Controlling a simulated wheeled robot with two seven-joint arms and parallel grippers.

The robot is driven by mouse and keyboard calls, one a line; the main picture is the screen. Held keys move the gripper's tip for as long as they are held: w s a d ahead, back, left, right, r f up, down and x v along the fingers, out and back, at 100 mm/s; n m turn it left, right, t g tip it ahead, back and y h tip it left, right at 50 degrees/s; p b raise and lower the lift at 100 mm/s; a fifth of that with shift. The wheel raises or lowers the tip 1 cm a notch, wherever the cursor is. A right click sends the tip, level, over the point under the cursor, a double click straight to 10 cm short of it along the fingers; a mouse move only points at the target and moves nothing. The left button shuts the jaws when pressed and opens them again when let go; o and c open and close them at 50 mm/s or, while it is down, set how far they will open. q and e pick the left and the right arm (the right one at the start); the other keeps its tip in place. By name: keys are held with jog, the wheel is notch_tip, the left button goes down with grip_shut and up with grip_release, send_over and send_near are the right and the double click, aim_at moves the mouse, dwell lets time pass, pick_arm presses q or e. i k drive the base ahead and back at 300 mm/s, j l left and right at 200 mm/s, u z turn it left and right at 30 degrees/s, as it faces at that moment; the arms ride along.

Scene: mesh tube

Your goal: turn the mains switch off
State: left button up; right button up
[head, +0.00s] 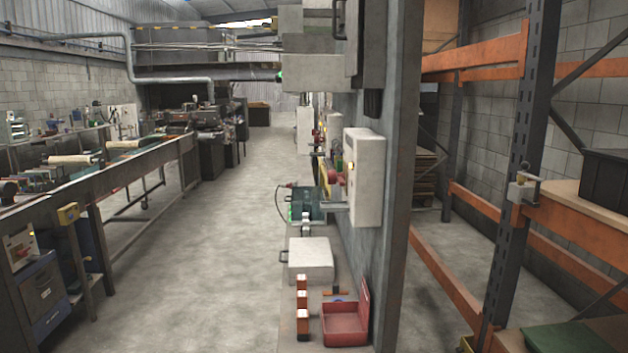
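No switch in the head view can be told for certain as the mains switch. A small pale grey box (521,191) with a handle-like bar at its side is fixed to the dark rack upright at the right. A larger pale cabinet (366,176) is mounted on the grey wall panel near the middle; its front face is turned away. A pale panel (20,248) with a red knob sits above a blue machine at the lower left. Switch positions are too small to read. Neither of my grippers is in view.
A concrete aisle (215,220) is clear between the long bench (110,175) and the wall panel. A red open bin (345,322) and a white box (310,258) stand at the panel's foot. Orange rack beams (480,215) cross the right side.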

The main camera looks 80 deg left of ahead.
aim_at(332, 178)
jog(key=u, duration=2.55)
